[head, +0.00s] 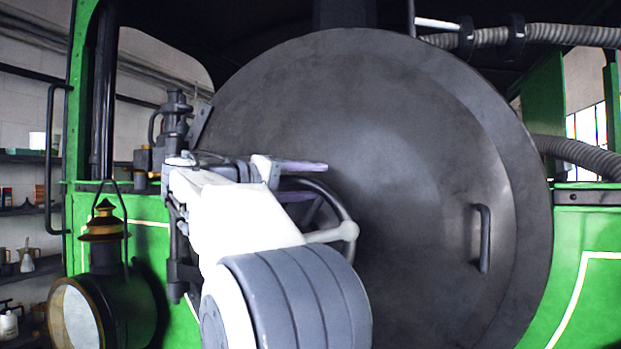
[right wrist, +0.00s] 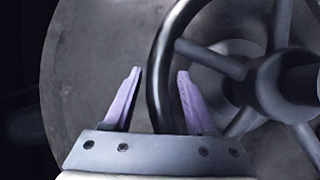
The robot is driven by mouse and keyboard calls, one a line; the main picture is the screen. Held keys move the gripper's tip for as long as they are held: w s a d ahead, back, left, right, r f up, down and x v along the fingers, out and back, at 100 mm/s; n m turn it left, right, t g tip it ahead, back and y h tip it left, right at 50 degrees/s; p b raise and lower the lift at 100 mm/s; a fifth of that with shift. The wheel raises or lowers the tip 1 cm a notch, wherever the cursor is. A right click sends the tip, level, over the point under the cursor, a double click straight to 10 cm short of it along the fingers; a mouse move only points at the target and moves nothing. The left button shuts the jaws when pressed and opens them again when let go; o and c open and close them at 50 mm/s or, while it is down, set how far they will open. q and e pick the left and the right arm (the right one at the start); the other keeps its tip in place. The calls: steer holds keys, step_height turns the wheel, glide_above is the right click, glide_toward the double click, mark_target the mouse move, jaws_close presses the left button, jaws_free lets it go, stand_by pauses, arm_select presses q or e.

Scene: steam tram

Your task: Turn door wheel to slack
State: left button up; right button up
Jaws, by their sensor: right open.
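The door wheel (head: 345,208) is a dark spoked handwheel on the big round grey door (head: 420,130). In the head view my right arm hides much of it. In the right wrist view its rim (right wrist: 158,60), spokes and hub (right wrist: 285,83) show clearly. My left gripper is not in view.
A dark grab handle (head: 484,238) stands out from the door's right side. Ribbed hoses (head: 570,150) run at the right. Shelves with small items stand at the far left.

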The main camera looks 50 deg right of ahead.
steer(key=shift+c, duration=0.4)
jaws_close()
steer(key=shift+r, duration=0.25)
stand_by(0.7)
